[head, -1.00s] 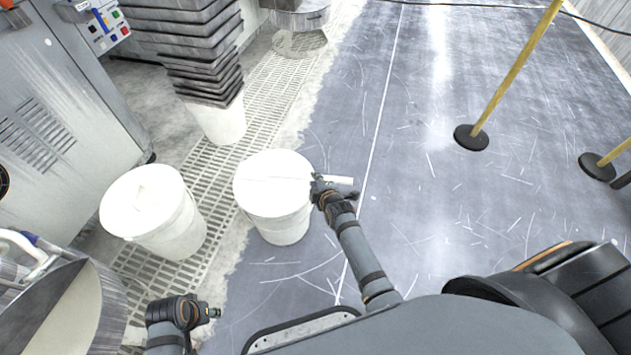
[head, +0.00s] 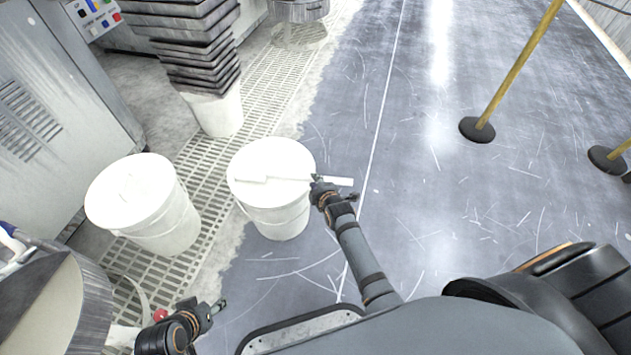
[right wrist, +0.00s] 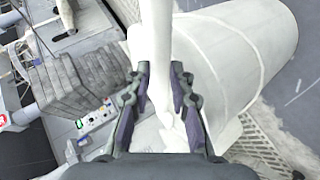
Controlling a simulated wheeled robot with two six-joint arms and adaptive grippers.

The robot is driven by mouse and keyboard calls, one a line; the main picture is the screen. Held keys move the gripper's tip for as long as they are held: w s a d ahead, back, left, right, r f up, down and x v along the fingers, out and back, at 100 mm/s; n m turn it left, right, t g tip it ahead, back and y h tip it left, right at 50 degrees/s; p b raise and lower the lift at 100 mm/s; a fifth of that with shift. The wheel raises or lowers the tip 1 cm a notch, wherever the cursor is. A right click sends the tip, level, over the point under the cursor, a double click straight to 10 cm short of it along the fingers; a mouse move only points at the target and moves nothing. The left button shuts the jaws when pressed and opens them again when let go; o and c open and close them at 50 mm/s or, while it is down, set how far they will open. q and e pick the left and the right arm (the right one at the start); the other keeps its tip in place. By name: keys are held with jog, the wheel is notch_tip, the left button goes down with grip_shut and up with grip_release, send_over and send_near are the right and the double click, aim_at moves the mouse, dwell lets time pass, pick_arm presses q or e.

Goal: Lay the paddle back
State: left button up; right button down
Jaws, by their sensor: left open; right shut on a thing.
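The white paddle (head: 342,181) lies crosswise in my right gripper (head: 319,180). Its thin left part reaches over the white lid of the middle bucket (head: 278,218), and its other end sticks out to the right of the gripper. I cannot tell whether it touches the lid. In the right wrist view the paddle (right wrist: 156,40) runs between the two dark fingers of the right gripper (right wrist: 160,82), which are shut on it. My left gripper (head: 218,308) is open and empty, low at the left, apart from the buckets.
Another lidded white bucket (head: 150,215) stands at the left on the floor grating. Yellow posts on black bases (head: 477,130) stand at the right. The grey floor between is clear.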

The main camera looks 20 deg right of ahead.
jog(key=shift+f, duration=0.1)
jog(key=c, duration=1.1)
grip_release()
jog(key=v, duration=0.7)
jog(key=shift+s, duration=0.25)
jog(key=shift+s, duration=0.1)
